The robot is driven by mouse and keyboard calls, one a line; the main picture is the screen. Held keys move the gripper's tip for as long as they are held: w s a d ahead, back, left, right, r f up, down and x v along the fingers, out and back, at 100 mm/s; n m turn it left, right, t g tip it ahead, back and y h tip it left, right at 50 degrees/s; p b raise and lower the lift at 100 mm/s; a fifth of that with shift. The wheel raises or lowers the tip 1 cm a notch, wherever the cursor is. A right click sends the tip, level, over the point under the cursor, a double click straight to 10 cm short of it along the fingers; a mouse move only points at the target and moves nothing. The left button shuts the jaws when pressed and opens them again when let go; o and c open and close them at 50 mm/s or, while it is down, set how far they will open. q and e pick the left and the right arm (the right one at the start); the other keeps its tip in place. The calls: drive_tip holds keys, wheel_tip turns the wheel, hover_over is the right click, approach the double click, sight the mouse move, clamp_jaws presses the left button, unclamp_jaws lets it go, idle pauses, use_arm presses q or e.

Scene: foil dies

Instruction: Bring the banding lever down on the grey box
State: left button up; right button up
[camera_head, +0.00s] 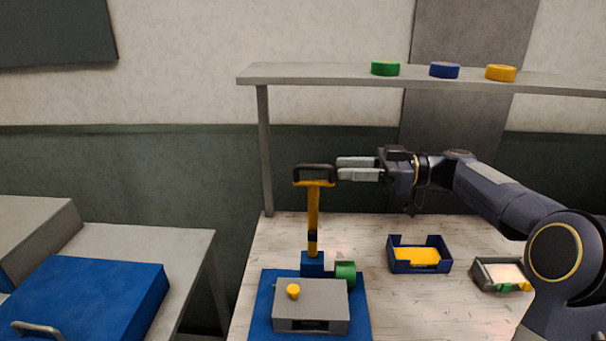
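The banding lever (313,215) is a yellow arm standing upright on a blue base, with a dark loop handle (314,168) at its top. The grey box (311,311) sits in front of it on a blue mat (262,307), with a yellow knob on top. A green roll (345,271) is beside the lever's base. My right gripper (340,168) comes in from the right at handle height, its pale fingers pointing left. The fingers look slightly apart, with nothing seen between them. Their tips are close to the handle's right side; contact is unclear. My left gripper is not in view.
A blue tray with yellow sheets (418,254) and a grey tray (500,274) with white, green and yellow pieces stand on the right. A shelf (420,76) above holds green, blue and yellow discs. A blue case (95,300) lies on the left table.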

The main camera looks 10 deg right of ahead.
sight(320, 166)
drive_tip(key=a, duration=0.2)
drive_tip(key=a+p, duration=0.1)
drive_tip(key=a, duration=0.1)
drive_tip(key=w+a+p, duration=0.1)
drive_tip(key=a, duration=0.1)
drive_tip(key=shift+a+r, duration=0.1)
drive_tip(key=shift+r, duration=0.1)
drive_tip(key=shift+w+a+f, duration=0.15)
drive_tip(key=shift+w+a, duration=0.05)
drive_tip(key=shift+a, duration=0.45)
clamp_jaws()
